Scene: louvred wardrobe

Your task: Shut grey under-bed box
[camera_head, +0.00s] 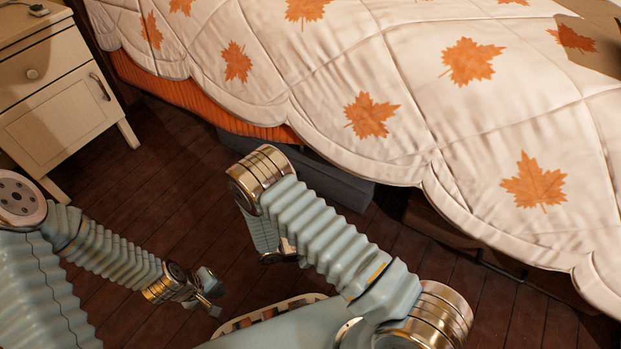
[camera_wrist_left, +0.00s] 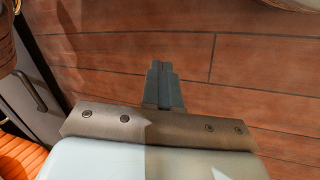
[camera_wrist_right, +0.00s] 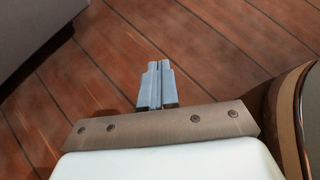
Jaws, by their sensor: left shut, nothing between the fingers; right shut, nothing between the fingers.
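The grey under-bed box (camera_head: 345,188) lies on the floor at the bed's side, partly out from under the quilt's edge. My right arm crosses in front of it and the quilt covers its back, so I cannot see whether its top is open. A grey side, likely the box, shows at the upper left in the right wrist view (camera_wrist_right: 35,35). My left gripper (camera_head: 215,289) is shut and empty above the floor, left of and nearer than the box. It also shows in the left wrist view (camera_wrist_left: 162,68). My right gripper (camera_wrist_right: 157,68) is shut and empty over bare floor.
The bed's white quilt (camera_head: 400,60) with orange leaves hangs low over the box. A cream nightstand (camera_head: 60,115) stands at the upper left. Wooden floor (camera_head: 180,215) between nightstand and box is clear.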

